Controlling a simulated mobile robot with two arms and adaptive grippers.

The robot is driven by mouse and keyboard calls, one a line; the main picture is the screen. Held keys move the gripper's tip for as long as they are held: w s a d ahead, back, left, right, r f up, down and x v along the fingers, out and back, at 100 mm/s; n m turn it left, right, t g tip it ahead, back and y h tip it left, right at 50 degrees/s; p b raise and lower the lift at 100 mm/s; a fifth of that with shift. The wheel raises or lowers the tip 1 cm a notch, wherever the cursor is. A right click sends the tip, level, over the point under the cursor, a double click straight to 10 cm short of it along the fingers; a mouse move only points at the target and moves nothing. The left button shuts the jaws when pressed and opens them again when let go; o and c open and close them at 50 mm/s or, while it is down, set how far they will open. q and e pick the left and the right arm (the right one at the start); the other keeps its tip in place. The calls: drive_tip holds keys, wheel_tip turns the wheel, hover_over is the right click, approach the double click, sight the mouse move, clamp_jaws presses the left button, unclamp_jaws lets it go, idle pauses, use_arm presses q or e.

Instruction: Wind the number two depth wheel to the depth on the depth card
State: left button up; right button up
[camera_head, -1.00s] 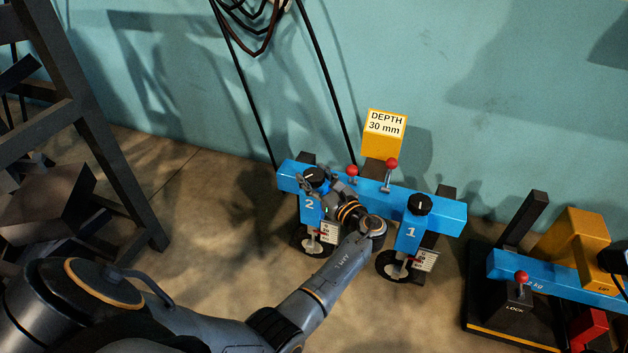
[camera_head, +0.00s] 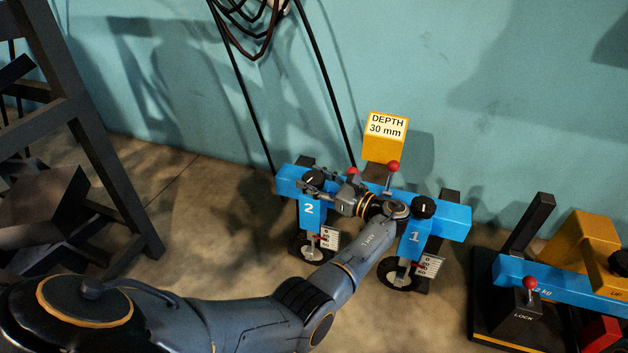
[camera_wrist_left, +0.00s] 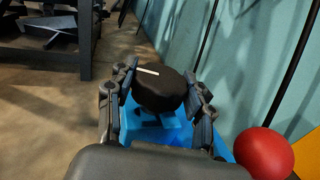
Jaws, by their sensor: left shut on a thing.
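The depth card (camera_head: 387,125) on a yellow block reads "DEPTH 30 mm". The number two unit (camera_head: 309,209) is a blue post marked 2 on a blue beam. Its depth wheel is a black knob (camera_head: 314,177) with a white line, also in the left wrist view (camera_wrist_left: 160,91). My left gripper (camera_head: 325,188) reaches it from the right in the head view. In the wrist view its fingers (camera_wrist_left: 158,92) are shut on opposite sides of the knob. The unit's scale (camera_head: 329,239) shows below, too small to read surely. My right gripper is not in view.
The number one unit (camera_head: 414,236), with its own black knob (camera_head: 424,207), stands to the right, close to my left forearm. A red-knobbed lever (camera_head: 393,166) rises from the beam behind my wrist. A blue and yellow machine (camera_head: 560,280) stands at the far right.

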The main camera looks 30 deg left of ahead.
sight(313, 176)
use_arm(q)
drive_tip(key=o, duration=1.2)
drive_tip(key=shift+a, duration=0.1)
wheel_tip(313, 176, up, 10)
